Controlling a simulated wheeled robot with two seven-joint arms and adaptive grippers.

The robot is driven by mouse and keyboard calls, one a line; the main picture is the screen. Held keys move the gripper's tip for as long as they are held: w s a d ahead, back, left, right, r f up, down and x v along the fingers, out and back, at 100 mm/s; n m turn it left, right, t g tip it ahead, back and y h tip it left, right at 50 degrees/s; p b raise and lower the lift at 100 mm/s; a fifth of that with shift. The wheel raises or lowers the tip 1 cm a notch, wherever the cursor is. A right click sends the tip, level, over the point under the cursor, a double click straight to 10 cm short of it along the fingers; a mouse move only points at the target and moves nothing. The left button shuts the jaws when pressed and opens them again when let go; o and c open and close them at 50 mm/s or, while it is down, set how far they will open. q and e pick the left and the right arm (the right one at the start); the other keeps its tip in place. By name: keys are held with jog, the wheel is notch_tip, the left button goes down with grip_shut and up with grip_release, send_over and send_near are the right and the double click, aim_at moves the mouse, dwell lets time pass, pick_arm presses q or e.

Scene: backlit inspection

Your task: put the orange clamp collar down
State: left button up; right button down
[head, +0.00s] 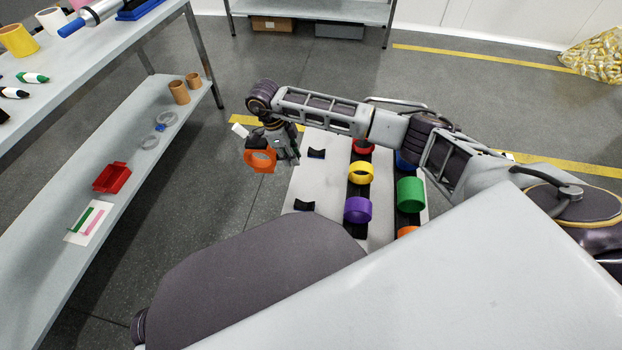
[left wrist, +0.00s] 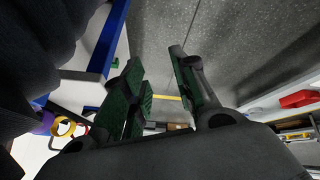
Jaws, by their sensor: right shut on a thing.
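The orange clamp collar (head: 260,161) is an orange ring held in my right gripper (head: 276,150), which is shut on it. It appears just left of the white table's edge, seen against the floor; its height is hard to tell. The white table (head: 331,190) bears two empty black cradles, one farther back (head: 316,153) and one nearer (head: 304,205). My left gripper (left wrist: 157,62) shows only in the left wrist view, with its fingers apart and nothing between them.
Black rails on the table bear a red ring (head: 363,147), a yellow ring (head: 362,173), a purple ring (head: 357,210), a green ring (head: 411,195) and others. Open floor lies between shelf and table.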

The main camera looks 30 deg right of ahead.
jog(key=m, duration=0.2)
jog(key=m+p, duration=0.1)
jog(key=m, duration=0.1)
jog(key=s+r+m+g+y, duration=0.1)
jog(key=m, duration=0.1)
jog(key=shift+m+p, duration=0.3)
jog(key=shift+p, duration=0.1)
pick_arm(q)
jog(key=s+a+r+g+y+p, duration=0.1)
jog(key=a+r+y+p, duration=0.1)
jog(key=r, duration=0.8)
jog(key=shift+s+a+r+g+p, duration=0.25)
jog(key=shift+a+p, duration=0.4)
jog(key=shift+p, duration=0.7)
pick_arm(e)
jog(key=shift+s+d+r+m+t+y, duration=0.2)
jog(key=shift+s+m+y, duration=0.45)
jog(key=shift+m, duration=2.15)
jog(key=shift+s+d+r+m+t+y, duration=0.2)
jog(key=shift+s+m+y, duration=0.4)
jog(key=shift+m, duration=2.2)
jog(key=shift+s+d+r+m+t+y, duration=0.1)
jog(key=shift+s+d+r+m+y, duration=0.5)
jog(key=shift+m, duration=2.2)
pick_arm(q)
jog(key=shift+f, duration=0.1)
pick_arm(e)
jog(key=shift+w+a+f+y, duration=0.2)
jog(key=shift+a+f+y, duration=0.05)
jog(key=shift+a+f, duration=0.1)
